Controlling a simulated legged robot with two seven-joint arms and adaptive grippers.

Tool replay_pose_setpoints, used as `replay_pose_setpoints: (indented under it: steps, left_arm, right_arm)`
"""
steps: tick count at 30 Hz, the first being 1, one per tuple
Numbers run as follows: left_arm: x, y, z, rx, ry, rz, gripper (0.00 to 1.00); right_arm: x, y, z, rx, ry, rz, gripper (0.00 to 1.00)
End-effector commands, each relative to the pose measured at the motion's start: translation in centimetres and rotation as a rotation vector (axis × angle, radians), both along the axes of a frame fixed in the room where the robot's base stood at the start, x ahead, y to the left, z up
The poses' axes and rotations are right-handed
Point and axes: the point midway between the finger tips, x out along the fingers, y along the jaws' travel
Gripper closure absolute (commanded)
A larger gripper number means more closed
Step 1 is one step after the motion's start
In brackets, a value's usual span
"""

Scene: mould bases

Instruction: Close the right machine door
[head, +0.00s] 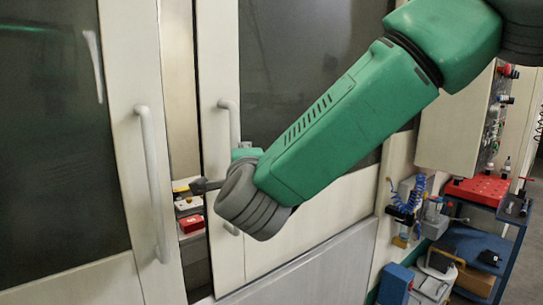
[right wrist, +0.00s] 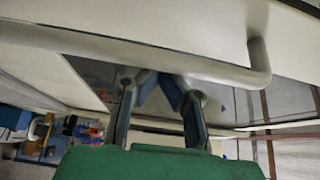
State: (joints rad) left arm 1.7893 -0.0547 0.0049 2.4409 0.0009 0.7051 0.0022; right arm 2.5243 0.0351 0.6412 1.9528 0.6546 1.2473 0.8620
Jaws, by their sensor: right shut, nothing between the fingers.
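The right machine door (head: 222,205) is a pale sliding panel with a dark window; in the head view it stands apart from the left door (head: 120,165), leaving a narrow upright gap between them. Its handle (head: 229,108) is partly hidden behind my right wrist. My right gripper (head: 192,187) is at the gap, by the door's left edge, mostly hidden by the wrist. In the right wrist view my right gripper (right wrist: 160,78) is shut and empty, its tips close to a pale bar handle (right wrist: 150,52); I cannot tell whether they touch. My left gripper is out of view.
The left door has its own upright handle (head: 153,180). Through the gap, red items (head: 191,224) show inside the machine. At the right are a blue cart with a red top (head: 478,190), a pegboard with tools, and bins low down.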

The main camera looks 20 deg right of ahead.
Motion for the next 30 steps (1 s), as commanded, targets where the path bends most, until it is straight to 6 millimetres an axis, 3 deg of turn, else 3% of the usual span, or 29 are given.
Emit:
replay_pose_setpoints:
  steps: [6, 12, 30]
  left_arm:
    - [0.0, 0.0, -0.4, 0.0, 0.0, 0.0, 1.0]
    - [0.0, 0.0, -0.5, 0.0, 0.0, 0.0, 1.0]
    - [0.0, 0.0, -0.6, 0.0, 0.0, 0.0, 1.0]
  right_arm:
    - [-2.1, 4.7, -0.1, 0.0, 0.0, 0.007, 1.0]
    - [-2.9, 7.0, 0.0, -0.003, -0.001, 0.003, 1.0]
    - [-3.0, 7.8, 0.0, -0.002, 0.0, 0.004, 1.0]
